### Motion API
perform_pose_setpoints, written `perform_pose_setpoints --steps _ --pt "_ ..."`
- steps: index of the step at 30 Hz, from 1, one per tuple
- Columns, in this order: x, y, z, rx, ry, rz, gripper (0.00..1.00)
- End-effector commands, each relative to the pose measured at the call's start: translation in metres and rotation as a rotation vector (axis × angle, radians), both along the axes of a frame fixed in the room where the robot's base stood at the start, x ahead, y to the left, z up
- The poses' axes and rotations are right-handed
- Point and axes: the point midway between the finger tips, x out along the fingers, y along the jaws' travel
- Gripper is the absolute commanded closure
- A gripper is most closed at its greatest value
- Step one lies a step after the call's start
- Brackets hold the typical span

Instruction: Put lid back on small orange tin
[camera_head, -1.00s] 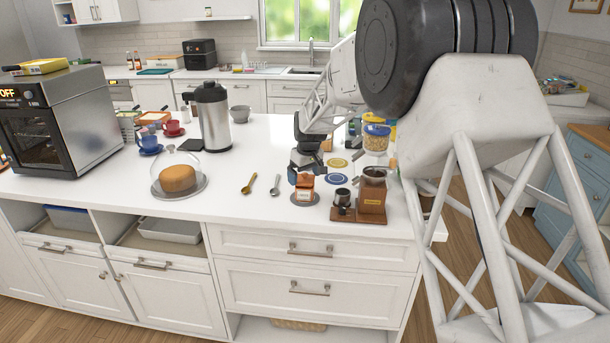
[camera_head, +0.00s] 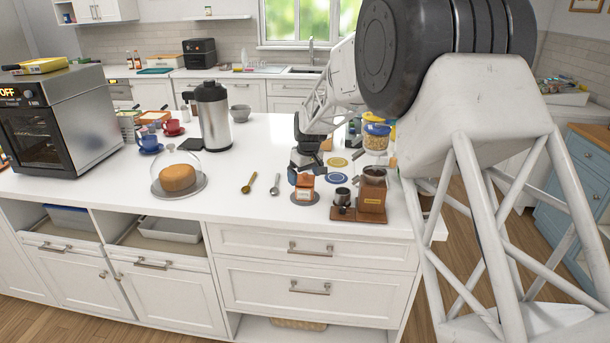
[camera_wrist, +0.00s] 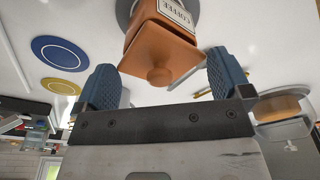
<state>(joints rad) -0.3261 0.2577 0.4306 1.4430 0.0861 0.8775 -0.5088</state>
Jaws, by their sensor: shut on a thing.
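The small orange tin (camera_head: 304,195) with a white label stands upright on a round grey mat (camera_head: 298,203) near the counter's front.
A wooden coffee grinder (camera_head: 372,196) with a dark cup stands close on the right. A blue disc (camera_head: 338,179) and a yellow disc (camera_head: 337,162) lie behind. Two spoons (camera_head: 249,182) (camera_head: 275,184) and a glass-domed cake (camera_head: 178,178) are left, with bare counter between.

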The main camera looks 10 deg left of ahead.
Motion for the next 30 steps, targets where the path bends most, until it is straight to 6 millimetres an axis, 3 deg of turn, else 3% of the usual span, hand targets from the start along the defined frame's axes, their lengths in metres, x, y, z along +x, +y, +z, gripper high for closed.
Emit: perform_pose_setpoints --steps 10,11,30 --pt "0.0001 0.0001 0.0001 0.000 0.000 0.000 0.27" --pt "0.0001 0.0001 0.0001 0.000 0.000 0.000 0.00" --pt "0.0001 0.0000 0.0071 0.000 0.000 0.000 0.00"
